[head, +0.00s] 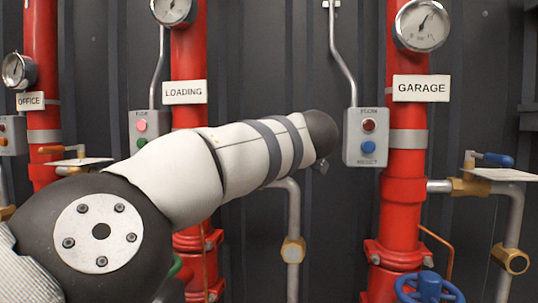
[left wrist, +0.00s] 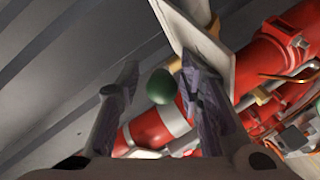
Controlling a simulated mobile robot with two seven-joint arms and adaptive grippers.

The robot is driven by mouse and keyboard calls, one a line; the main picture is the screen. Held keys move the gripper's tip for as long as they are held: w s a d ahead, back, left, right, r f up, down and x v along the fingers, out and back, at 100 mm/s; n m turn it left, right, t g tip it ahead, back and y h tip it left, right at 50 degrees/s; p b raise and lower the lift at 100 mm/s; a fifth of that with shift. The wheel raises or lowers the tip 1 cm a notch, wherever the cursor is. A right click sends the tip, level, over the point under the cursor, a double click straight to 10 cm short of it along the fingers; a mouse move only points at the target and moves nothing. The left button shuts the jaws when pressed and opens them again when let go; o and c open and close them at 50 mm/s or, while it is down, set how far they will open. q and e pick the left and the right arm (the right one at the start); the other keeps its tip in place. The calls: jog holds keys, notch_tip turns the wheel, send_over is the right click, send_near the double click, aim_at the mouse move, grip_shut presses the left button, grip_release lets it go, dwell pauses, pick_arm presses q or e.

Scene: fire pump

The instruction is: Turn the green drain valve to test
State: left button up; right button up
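In the left wrist view, my left gripper (left wrist: 158,70) is open. A rounded green handle end (left wrist: 161,87), which looks like the green drain valve's lever, shows between its two fingers, with gaps visible on both sides. A pale plate (left wrist: 208,52) stands just beyond the right finger and hides part of what lies behind. In the head view, my left arm reaches across the LOADING pipe (head: 190,50); the gripper and the green lever are hidden behind it. My right gripper is in neither view.
The GARAGE pipe (head: 404,215) has a blue lever (head: 498,159) and a blue handwheel (head: 428,289). The OFFICE pipe (head: 41,110) stands left with an orange lever (head: 52,149). Grey button boxes (head: 364,155) hang beside the pipes. A green rim (head: 175,266) shows below my arm.

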pick_arm(q)
jog(key=v, duration=1.2)
